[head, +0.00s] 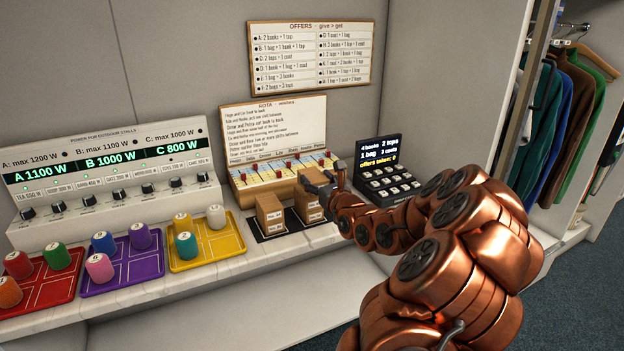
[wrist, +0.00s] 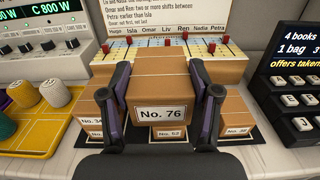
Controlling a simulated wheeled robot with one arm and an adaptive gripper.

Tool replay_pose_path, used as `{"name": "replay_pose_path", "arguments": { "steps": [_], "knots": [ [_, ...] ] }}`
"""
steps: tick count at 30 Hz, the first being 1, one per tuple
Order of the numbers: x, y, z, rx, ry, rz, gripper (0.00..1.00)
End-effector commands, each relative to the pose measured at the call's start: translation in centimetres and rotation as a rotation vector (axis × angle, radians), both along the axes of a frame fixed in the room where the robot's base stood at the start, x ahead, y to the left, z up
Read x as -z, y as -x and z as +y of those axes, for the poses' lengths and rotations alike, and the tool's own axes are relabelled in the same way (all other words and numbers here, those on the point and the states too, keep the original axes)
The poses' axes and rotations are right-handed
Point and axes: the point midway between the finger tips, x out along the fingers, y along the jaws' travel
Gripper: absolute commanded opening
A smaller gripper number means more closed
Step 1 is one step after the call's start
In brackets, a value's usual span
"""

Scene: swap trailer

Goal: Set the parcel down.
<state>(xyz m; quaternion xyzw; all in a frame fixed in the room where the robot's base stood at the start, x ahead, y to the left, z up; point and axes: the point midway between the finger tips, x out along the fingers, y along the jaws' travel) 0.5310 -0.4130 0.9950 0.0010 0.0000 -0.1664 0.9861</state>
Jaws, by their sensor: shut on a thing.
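The parcel (wrist: 163,90), a brown cardboard box labelled No. 76, is between the two fingers of my gripper (wrist: 165,92) in the wrist view. My gripper is shut on its sides. Below it a box labelled No. 52 (wrist: 171,134) shows only its lower front. Whether the parcel touches that box I cannot tell. Brown boxes stand to the left (wrist: 92,112) and right (wrist: 238,112), their labels partly hidden or too small to read surely. In the head view my gripper (head: 325,187) is at the brown boxes, partly hiding the right-hand one (head: 305,205).
A dark mat (head: 270,237) lies under the boxes on the white counter. A rota board (head: 280,125) with red pegs stands behind. A black keypad display (head: 385,180) is close on the right. A yellow tray (head: 205,255) with coloured cylinders is on the left.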

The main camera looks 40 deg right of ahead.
Motion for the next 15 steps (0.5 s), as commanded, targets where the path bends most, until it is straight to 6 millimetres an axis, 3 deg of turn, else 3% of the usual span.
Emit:
{"name": "replay_pose_path", "arguments": {
  "steps": [6, 15],
  "knots": [
    [0.3, -3.1, -1.7, -0.001, 0.002, 0.004, 0.23],
    [0.4, -4.4, -2.5, 0.0, 0.002, 0.001, 0.23]
  ]
}}
